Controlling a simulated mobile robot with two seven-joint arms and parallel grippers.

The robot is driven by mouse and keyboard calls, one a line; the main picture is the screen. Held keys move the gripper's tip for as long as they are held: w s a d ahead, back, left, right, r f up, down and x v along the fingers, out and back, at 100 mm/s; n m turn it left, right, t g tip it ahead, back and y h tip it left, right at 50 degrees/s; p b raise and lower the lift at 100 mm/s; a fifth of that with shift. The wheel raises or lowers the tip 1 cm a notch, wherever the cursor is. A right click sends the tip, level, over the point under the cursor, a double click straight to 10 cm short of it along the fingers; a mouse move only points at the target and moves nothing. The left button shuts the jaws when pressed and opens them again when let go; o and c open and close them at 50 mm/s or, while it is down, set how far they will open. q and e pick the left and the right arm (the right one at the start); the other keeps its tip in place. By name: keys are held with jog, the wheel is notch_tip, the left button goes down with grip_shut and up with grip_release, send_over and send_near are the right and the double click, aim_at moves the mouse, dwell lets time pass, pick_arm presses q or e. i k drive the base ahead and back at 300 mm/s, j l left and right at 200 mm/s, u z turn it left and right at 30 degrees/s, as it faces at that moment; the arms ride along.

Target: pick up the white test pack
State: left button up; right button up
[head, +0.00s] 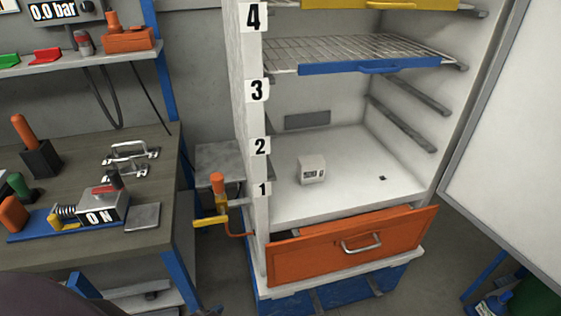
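A small white box with a dark display on its front (312,170), which looks like the white test pack, sits upright on the white floor of the open cabinet (340,197). It stands left of the middle, near the number 1 and 2 labels on the left post. Nothing touches it or covers it from the front. Neither of my grippers shows in the head view.
A wire shelf (350,50) with a blue front hangs above. An orange drawer (352,245) sits below, slightly open. A yellow-handled valve (217,210) stands left of the cabinet. The cabinet door (505,150) is open at right. A cluttered workbench (90,245) stands left.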

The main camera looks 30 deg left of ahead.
aim_at(310, 169)
jog(key=i+l+u, duration=0.15)
jog(key=u, duration=0.2)
jog(key=i+l+u, duration=0.15)
jog(key=u, duration=0.15)
jog(key=i+l+u, duration=0.1)
jog(key=l+u, duration=0.25)
jog(key=j, duration=0.1)
